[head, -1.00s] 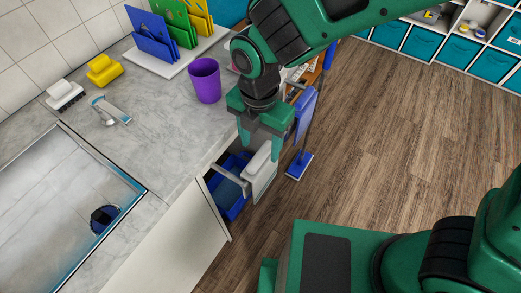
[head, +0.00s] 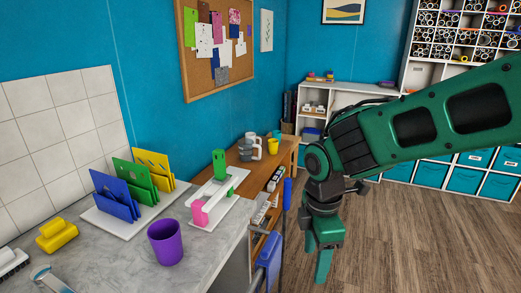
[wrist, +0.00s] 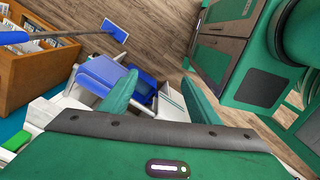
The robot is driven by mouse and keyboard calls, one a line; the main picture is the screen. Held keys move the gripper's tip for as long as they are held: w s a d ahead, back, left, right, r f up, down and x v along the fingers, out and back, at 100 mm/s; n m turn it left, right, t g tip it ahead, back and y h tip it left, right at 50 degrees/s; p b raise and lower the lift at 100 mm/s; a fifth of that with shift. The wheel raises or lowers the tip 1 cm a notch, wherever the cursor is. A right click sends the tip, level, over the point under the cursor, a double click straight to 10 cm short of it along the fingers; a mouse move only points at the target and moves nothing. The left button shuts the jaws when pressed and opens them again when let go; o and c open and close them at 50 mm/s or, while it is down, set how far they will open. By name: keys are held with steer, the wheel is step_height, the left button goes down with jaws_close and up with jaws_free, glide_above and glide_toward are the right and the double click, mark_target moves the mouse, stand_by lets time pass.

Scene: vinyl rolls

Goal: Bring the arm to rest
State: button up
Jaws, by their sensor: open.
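My green arm reaches in from the right in the head view. My gripper (head: 322,262) hangs down to the right of the counter's end, over the floor. In the wrist view my gripper (wrist: 160,95) shows two green fingers spread apart with nothing held between them.
A purple cup (head: 166,242) stands near the counter edge (head: 205,262). Blue, green and yellow holders (head: 133,188) stand on a white board behind it. A wooden desk (head: 285,160) is further back. The wood floor (head: 400,235) at right is clear.

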steer(key=s+d+r+m, duration=0.2)
steer(key=d+m, duration=0.4)
steer(key=d, duration=0.3)
steer(key=s+d+r+m, duration=0.1)
steer(key=s+d+m, duration=0.1)
steer(key=d+m, duration=0.55)
steer(key=s+d+m, duration=1.1)
steer(key=d+m, duration=0.1)
steer(key=shift+r, duration=0.4)
